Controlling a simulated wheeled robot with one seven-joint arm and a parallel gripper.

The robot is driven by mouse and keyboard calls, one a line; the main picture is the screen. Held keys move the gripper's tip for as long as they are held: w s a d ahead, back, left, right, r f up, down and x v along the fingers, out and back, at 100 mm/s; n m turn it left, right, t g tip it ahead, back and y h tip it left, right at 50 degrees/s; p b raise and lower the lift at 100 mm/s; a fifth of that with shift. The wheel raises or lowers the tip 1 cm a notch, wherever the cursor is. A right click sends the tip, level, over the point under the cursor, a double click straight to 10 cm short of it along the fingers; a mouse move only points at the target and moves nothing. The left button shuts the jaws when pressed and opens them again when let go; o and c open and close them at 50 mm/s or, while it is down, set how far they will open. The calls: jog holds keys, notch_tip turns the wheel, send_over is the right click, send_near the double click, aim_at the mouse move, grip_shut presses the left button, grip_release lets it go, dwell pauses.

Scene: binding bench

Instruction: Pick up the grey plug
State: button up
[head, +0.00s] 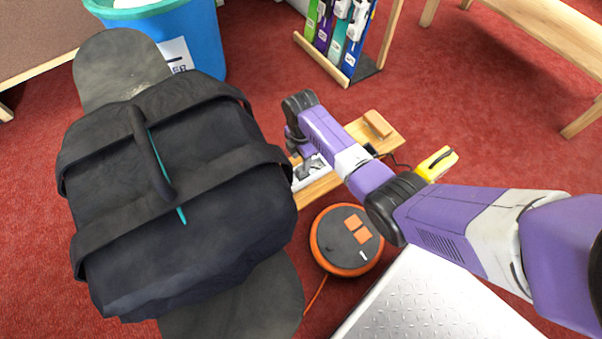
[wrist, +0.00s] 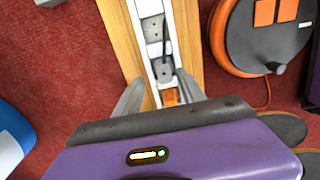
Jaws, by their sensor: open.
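My gripper (wrist: 159,88) is open, with its two grey fingers on either side of a white power strip (wrist: 147,8) in the wrist view. The strip lies along a wooden board (wrist: 120,22). A grey piece (wrist: 163,70), perhaps the grey plug, sits on the strip just beyond the fingertips. A dark cord runs beside it, and nothing is visibly held. An orange part (wrist: 170,97) lies on the strip between the fingers. In the head view my arm partly hides the board (head: 318,190) and strip, and my fingertips are hidden.
An orange and dark cable reel (head: 347,240) lies right of the strip in the wrist view. A yellow tool (head: 437,163) and a wooden block (head: 377,124) are near the board.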

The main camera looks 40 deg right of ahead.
aim_at(301, 173)
jog(key=f+b, duration=0.2)
jog(key=f, duration=0.1)
jog(key=f+b, duration=0.1)
jog(key=f, duration=0.1)
jog(key=shift+s+a, duration=0.2)
jog(key=shift+s, duration=0.1)
jog(key=shift+r, duration=0.1)
grip_shut()
